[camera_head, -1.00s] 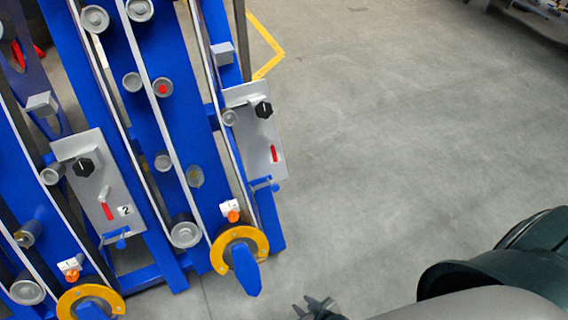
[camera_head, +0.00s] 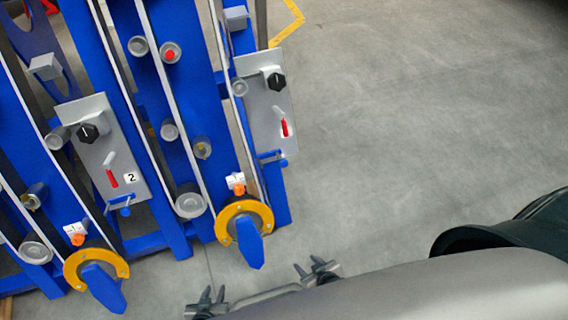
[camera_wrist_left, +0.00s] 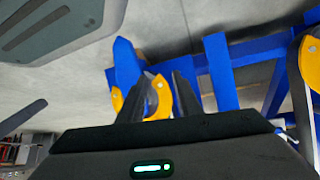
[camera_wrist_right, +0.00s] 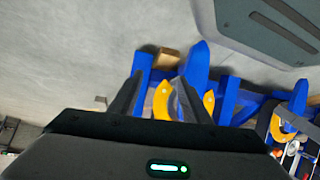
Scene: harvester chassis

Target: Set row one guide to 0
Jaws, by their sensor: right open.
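Two yellow half-ring guides with blue pointed plates face me in the head view: a right one (camera_head: 228,213) and a left one (camera_head: 77,272). Each has an orange knob and a small white tag above it; the tag digits are too small to read surely. My left gripper (camera_head: 205,299) is open at the bottom edge, below and between the guides. My right gripper (camera_head: 316,269) is open and empty, right of and below the right guide. In the left wrist view, a yellow ring (camera_wrist_left: 160,100) shows beyond the open fingers; another shows in the right wrist view (camera_wrist_right: 161,100).
The right grey panel (camera_head: 262,105) and the left grey panel (camera_head: 100,140) each carry a black knob and a red lever. The left one is marked 2. Blue frame bars and rollers fill the left side. Grey floor (camera_head: 420,130) is clear at right.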

